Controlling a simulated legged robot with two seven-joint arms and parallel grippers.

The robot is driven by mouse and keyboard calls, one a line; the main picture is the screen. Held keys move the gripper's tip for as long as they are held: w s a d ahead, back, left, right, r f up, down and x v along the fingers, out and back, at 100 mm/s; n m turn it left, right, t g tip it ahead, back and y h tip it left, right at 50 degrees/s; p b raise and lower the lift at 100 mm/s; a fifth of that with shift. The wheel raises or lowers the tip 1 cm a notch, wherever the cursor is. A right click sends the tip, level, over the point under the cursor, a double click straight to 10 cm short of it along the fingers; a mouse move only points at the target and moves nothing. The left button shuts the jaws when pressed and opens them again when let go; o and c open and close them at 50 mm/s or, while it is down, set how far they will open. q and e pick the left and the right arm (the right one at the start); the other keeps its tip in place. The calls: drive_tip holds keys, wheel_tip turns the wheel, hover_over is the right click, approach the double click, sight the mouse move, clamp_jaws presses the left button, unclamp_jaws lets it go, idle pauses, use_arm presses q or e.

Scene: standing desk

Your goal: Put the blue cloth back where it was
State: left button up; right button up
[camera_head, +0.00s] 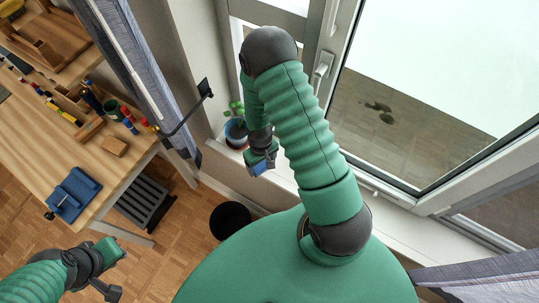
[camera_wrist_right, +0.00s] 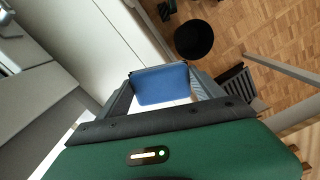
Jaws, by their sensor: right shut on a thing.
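My right gripper (camera_head: 262,168) is shut on a blue cloth (camera_head: 260,168), seen near the white window sill beside a potted plant. In the right wrist view the blue cloth (camera_wrist_right: 161,85) shows as a flat, folded-looking rectangle between the two fingers of the right gripper (camera_wrist_right: 163,92). The sill lies below it; I cannot tell whether the cloth touches it. My left gripper (camera_head: 112,272) is at the lower left, over the floor in front of the desk; its jaws are not clear.
The potted plant (camera_head: 236,130) stands on the white sill (camera_head: 285,178). A black bin (camera_head: 230,221) is on the floor.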

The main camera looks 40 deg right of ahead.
drive_tip(key=d, duration=0.3)
drive_tip(key=w+d+p, duration=0.1)
drive_tip(key=d, duration=0.1)
drive_tip(key=shift+f, duration=0.15)
drive_tip(key=f, duration=0.2)
drive_tip(key=f+p, duration=0.1)
drive_tip(key=shift+d+f, duration=0.35)
drive_tip(key=shift+d, duration=0.05)
drive_tip(key=shift+a+f, duration=0.1)
drive_tip(key=shift+c, duration=0.5)
drive_tip(key=shift+a, duration=0.1)
drive_tip(key=o, duration=1.3)
drive_tip(key=shift+a, duration=0.1)
